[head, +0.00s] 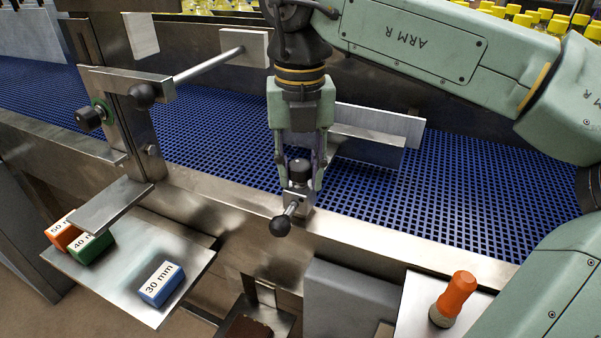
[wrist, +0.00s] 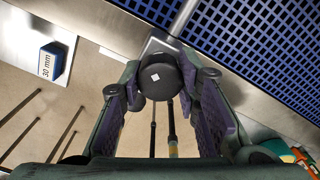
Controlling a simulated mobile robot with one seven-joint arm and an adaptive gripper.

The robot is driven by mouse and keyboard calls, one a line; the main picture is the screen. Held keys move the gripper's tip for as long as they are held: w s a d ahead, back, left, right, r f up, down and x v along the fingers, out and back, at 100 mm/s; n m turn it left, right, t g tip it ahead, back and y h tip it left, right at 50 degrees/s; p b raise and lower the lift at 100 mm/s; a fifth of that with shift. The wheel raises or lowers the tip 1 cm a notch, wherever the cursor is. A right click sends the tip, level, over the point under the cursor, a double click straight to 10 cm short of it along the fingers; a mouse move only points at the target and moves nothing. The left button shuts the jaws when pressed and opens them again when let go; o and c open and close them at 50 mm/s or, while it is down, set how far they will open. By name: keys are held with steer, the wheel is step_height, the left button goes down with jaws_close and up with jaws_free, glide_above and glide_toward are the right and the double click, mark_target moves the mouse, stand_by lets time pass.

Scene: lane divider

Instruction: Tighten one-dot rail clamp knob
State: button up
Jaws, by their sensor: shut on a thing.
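The black clamp knob (head: 299,171) sits on a small metal clamp block (head: 299,200) at the near edge of the conveyor. In the wrist view the knob (wrist: 158,80) carries one white square mark on its top. My gripper (head: 299,182) points down over the knob, with a finger on each side, and is shut on it. A short lever with a black ball end (head: 280,227) sticks out of the block towards the front. The rail plate (head: 370,150) stands over the belt behind my gripper, partly hidden by it.
At left, a post holds another black knob with a green ring (head: 90,117). Below it, a metal shelf (head: 190,245) holds a blue 30 mm block (head: 161,284) and green and orange blocks. An orange-handled tool (head: 454,297) stands at front right. The blue belt (head: 220,150) runs behind.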

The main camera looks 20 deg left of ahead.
mark_target(299, 165)
steer(key=m, duration=0.5)
steer(key=shift+a+r+m, duration=0.1)
steer(key=shift+m, duration=0.2)
steer(key=m, duration=0.4)
steer(key=shift+w+m, duration=0.1)
steer(key=shift+m, duration=0.3)
steer(key=o, duration=1.2)
step_height(299, 165, up, 8)
steer(key=shift+f, duration=0.25)
